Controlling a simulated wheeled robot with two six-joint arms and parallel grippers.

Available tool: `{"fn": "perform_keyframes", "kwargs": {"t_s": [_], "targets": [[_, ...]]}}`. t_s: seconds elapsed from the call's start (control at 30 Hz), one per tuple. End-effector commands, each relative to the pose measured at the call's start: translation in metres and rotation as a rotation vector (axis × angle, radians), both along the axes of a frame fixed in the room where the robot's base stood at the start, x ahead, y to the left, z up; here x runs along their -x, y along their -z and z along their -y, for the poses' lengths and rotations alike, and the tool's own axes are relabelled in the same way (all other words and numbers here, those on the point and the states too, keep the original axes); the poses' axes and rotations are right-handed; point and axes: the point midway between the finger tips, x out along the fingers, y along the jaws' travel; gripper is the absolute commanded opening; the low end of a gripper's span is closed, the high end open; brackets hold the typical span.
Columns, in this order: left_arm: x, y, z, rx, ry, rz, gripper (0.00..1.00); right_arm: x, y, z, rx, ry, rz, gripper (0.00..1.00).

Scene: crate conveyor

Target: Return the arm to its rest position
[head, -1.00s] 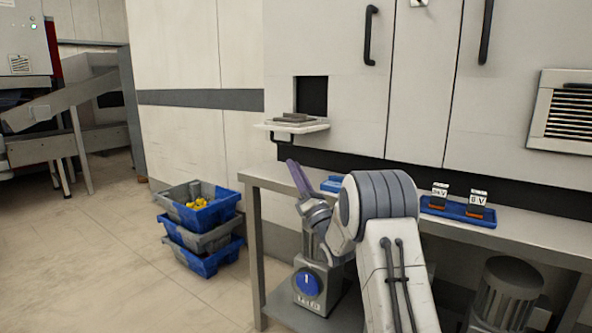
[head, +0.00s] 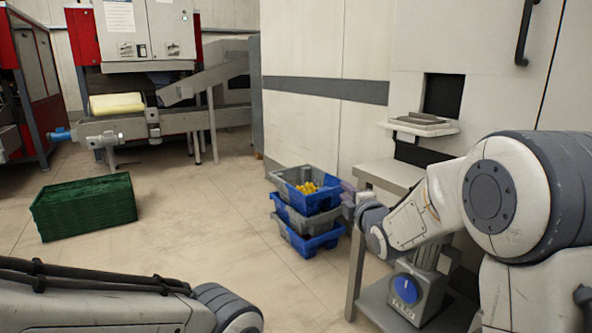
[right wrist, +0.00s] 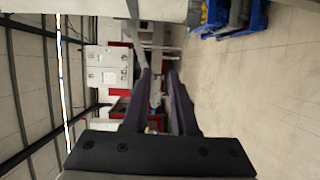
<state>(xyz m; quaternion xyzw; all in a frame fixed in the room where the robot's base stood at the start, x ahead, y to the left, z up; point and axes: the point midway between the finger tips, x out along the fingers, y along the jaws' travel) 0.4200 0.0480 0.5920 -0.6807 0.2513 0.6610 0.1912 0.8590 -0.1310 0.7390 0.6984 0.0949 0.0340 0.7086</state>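My right arm reaches in from the right side of the head view, bent above the bench. Its gripper (head: 348,196) is partly hidden, and its fingers look small in front of the crate stack. In the right wrist view the two dark fingers of this gripper (right wrist: 159,76) stand apart with nothing between them, so it is open and empty. My left arm (head: 100,305) crosses the lower left corner of the head view; its gripper is out of view.
Stacked blue and grey crates (head: 308,203) with yellow pieces on top stand beside the grey bench (head: 385,176). A wall hatch shelf (head: 425,127) is above it. A green crate (head: 84,205) and a conveyor (head: 180,122) are at left. The middle floor is clear.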

Motion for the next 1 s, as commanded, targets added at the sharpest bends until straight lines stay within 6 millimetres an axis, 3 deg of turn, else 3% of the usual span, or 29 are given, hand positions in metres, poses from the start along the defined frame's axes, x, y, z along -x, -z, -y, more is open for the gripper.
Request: {"fn": "perform_keyframes", "kwargs": {"t_s": [0.03, 0.1, 0.17, 0.33, 0.53, 0.73, 0.8, 1.0], "targets": [[0.000, -0.009, 0.000, 0.000, 0.000, 0.000, 0.50, 0.021, 0.003, -0.027, -0.096, -0.013, -0.124, 0.26], [0.000, -0.015, 0.000, 0.000, 0.000, 0.000, 0.50, 0.053, 0.019, -0.054, -0.227, 0.001, -0.312, 0.26], [0.000, -0.020, 0.000, 0.000, 0.000, 0.000, 0.50, 0.087, 0.034, -0.073, -0.331, 0.032, -0.473, 0.26], [0.000, -0.033, 0.000, 0.000, 0.000, 0.000, 0.50, 0.204, 0.069, -0.108, -0.551, 0.208, -0.915, 0.26], [0.000, -0.045, 0.000, 0.000, 0.000, 0.000, 0.50, 0.338, 0.090, -0.108, -0.652, 0.514, -1.287, 0.26], [0.000, -0.056, 0.000, 0.000, 0.000, 0.000, 0.50, 0.449, 0.091, -0.081, -0.629, 0.851, -1.500, 0.26], [0.000, -0.088, 0.000, -0.001, 0.000, -0.001, 0.50, 0.441, 0.058, -0.083, -0.639, 0.843, -1.490, 0.26], [0.000, -0.146, 0.000, 0.001, 0.000, 0.001, 0.50, 0.440, 0.001, -0.083, -0.640, 0.841, -1.488, 0.26]]}}
